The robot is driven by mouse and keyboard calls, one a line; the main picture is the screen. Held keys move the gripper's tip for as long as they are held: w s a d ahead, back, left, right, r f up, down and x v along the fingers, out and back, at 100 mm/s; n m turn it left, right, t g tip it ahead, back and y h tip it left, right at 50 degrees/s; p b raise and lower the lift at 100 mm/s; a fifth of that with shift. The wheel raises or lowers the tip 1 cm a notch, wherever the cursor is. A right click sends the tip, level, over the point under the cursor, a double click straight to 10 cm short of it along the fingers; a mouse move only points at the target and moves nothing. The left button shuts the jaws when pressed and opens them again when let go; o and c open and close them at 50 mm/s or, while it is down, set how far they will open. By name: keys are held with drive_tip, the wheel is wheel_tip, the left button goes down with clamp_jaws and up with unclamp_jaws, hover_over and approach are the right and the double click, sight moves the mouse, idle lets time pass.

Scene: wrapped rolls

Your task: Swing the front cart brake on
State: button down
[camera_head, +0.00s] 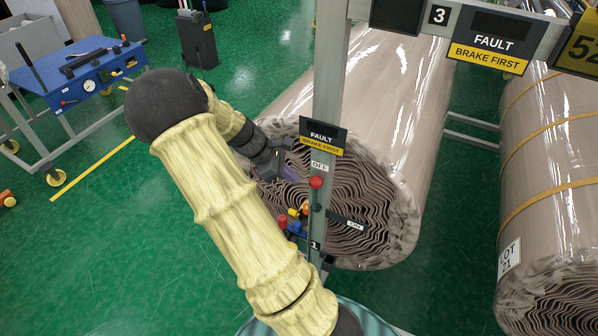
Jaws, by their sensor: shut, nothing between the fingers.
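The front cart brake is a short lever with a red knob (316,182) on the grey upright post (329,90). The lever stands up, with its knob just below the OFF label (319,166). The ON label (355,224) is lower and to the right. My gripper (279,166) is a dark shape left of the post, in front of the roll's end and apart from the knob. Its fingers are small and partly hidden by my arm; it is shut and holds nothing.
A large wrapped roll (372,95) lies behind the post. Red, orange and blue fittings (292,222) sit left of the post, low down. A FAULT, BRAKE FIRST sign (322,138) hangs above the lever. A second roll (550,150) is at right; a blue-topped cart (85,78) is at left.

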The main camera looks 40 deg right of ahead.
drive_tip(key=shift+s+d+f+p, duration=0.15)
drive_tip(key=shift+s+d+p, duration=0.15)
drive_tip(key=shift+s+d, duration=0.55)
